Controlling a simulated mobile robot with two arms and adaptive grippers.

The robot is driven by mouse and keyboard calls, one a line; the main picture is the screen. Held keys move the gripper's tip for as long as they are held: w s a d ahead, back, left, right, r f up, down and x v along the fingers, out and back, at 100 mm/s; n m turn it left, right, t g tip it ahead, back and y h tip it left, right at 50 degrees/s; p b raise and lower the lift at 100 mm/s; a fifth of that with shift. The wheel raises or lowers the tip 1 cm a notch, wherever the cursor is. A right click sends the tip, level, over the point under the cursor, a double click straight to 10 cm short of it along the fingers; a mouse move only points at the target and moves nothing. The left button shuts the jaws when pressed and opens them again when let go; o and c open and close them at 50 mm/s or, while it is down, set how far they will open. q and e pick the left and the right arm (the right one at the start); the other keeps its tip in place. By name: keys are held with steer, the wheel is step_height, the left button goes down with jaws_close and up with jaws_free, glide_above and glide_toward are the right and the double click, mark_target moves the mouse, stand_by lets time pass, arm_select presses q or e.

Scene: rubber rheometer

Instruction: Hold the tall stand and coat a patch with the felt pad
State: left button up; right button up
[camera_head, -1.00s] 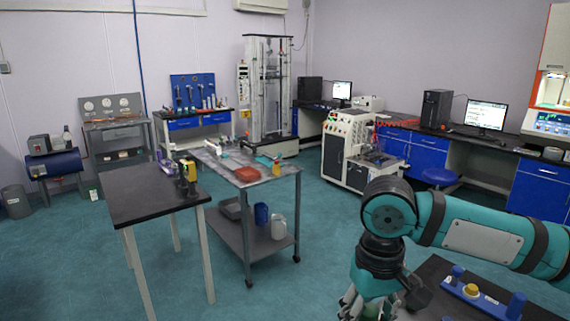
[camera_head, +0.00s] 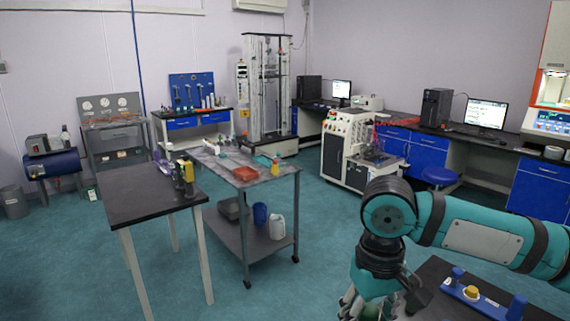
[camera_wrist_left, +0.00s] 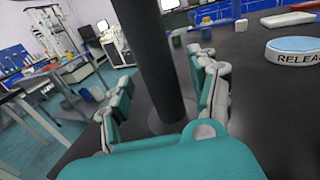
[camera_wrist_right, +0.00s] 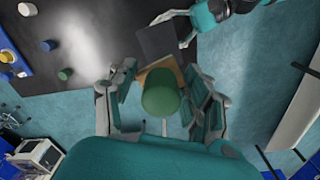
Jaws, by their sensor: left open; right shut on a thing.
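The tall stand (camera_wrist_left: 152,55) shows in the left wrist view as a dark upright post rising from the black tabletop. My left gripper (camera_wrist_left: 165,85) is open, with its fingers on either side of the post. My right gripper (camera_wrist_right: 160,80) is shut on a green cylinder (camera_wrist_right: 161,93), which looks like the felt pad's handle. A tan square part (camera_wrist_right: 158,68) shows beyond it. A dark square plate (camera_wrist_right: 158,42), perhaps the stand's top, lies past that, near my left gripper (camera_wrist_right: 210,22). I cannot tell whether the pad touches it. The patch cannot be made out.
A round tin marked "RELEASE" (camera_wrist_left: 295,52) stands on the black table. A blue rack with pegs and a yellow knob (camera_head: 483,298) is on the table at lower right. Small green (camera_wrist_right: 65,74) and blue (camera_wrist_right: 48,45) pieces stand on the tabletop. A wheeled cart (camera_head: 270,180) is farther away.

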arm_select(q)
steer(key=shift+x, duration=0.8)
jaws_close()
stand_by(1.8)
